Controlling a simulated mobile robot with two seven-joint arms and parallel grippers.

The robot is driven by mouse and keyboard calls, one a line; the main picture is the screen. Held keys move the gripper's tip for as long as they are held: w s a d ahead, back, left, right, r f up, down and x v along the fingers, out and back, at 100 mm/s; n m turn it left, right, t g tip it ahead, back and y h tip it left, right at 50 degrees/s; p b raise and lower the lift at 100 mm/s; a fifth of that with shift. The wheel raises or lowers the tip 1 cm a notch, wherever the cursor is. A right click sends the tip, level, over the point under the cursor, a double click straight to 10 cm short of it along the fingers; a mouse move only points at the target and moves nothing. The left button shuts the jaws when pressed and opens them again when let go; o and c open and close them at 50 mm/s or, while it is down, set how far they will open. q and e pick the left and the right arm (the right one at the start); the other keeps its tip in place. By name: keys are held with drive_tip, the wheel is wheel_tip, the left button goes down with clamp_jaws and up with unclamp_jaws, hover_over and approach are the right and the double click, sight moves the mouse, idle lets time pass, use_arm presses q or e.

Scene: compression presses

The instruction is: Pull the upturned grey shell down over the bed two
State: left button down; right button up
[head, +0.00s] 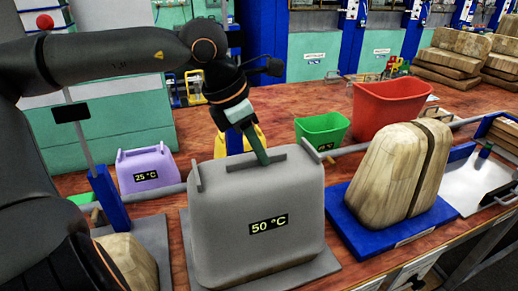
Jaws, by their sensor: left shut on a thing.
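The grey shell (255,228), with a black "50 °C" label on its front, sits low over a grey base plate (327,265) in the middle of the head view. Its top bar is uppermost, and it hides whatever is beneath it. I cannot tell whether its rim touches the plate. My left gripper (262,157) reaches down from behind and is shut on the bar along the shell's top edge. My right gripper is not in view.
A split wooden form (400,172) stands on a blue base (345,222) to the right. A purple shell (146,168) labelled "25 °C" is at the left. Green (322,131) and red (388,108) bins stand behind. A wooden form (128,260) shows at lower left.

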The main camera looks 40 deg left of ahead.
use_arm(q)
drive_tip(key=shift+f, duration=0.15)
drive_tip(key=c, duration=0.9)
unclamp_jaws()
drive_tip(key=v, duration=1.2)
drive_tip(key=shift+s+r, duration=0.1)
drive_tip(key=shift+r, duration=0.15)
